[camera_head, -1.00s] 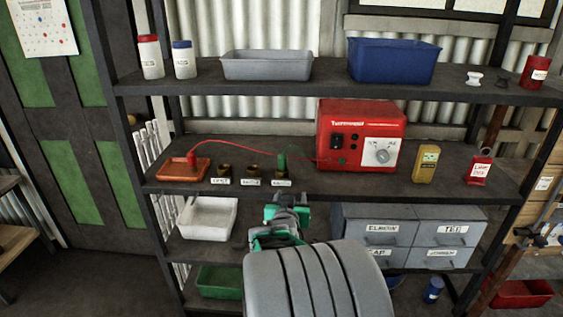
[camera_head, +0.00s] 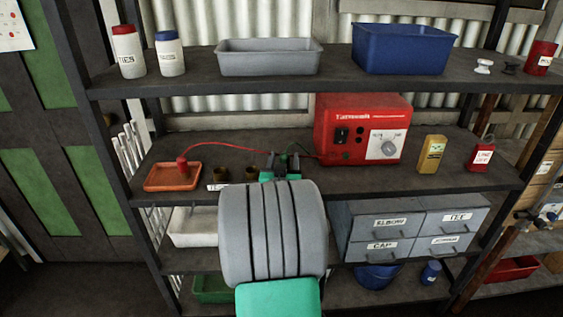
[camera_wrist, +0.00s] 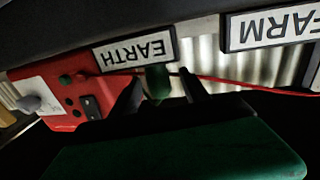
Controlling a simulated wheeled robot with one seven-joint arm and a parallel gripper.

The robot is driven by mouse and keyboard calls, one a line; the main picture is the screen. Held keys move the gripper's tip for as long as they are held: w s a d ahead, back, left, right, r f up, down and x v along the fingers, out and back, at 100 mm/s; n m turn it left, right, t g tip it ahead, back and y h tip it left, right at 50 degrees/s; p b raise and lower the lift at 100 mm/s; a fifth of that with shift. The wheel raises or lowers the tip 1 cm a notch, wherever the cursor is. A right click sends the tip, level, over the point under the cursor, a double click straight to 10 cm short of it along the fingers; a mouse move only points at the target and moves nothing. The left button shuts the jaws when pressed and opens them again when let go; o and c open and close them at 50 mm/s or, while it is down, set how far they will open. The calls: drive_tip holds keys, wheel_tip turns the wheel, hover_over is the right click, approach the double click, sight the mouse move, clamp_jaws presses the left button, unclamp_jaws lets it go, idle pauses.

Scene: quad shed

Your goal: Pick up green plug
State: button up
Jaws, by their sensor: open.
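The green plug (camera_wrist: 157,82) shows in the wrist view between the two dark fingers of my gripper (camera_wrist: 160,76), beside the label "EARTH" (camera_wrist: 135,53). My gripper is open, with a finger on each side of the plug; I cannot tell whether either touches it. In the head view my gripper (camera_head: 283,162) is at the middle shelf, left of the red unit (camera_head: 362,108). My arm and gripper hide the plug and its holder there. A thin green lead (camera_head: 298,146) runs from behind the gripper toward the red unit.
A red plug (camera_head: 182,166) stands on the orange tray (camera_head: 160,178) at left, its red lead (camera_head: 225,147) crossing behind my gripper. Two dark cups (camera_head: 222,174) stand close to my gripper's left. The upper shelf (camera_head: 200,83) runs overhead. A yellow box (camera_head: 431,155) stands right.

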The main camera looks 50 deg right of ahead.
sight(285, 153)
drive_tip(key=x, duration=0.3)
drive_tip(key=shift+w+d, duration=0.1)
drive_tip(key=shift+d, duration=0.25)
drive_tip(key=shift+a, duration=0.1)
clamp_jaws()
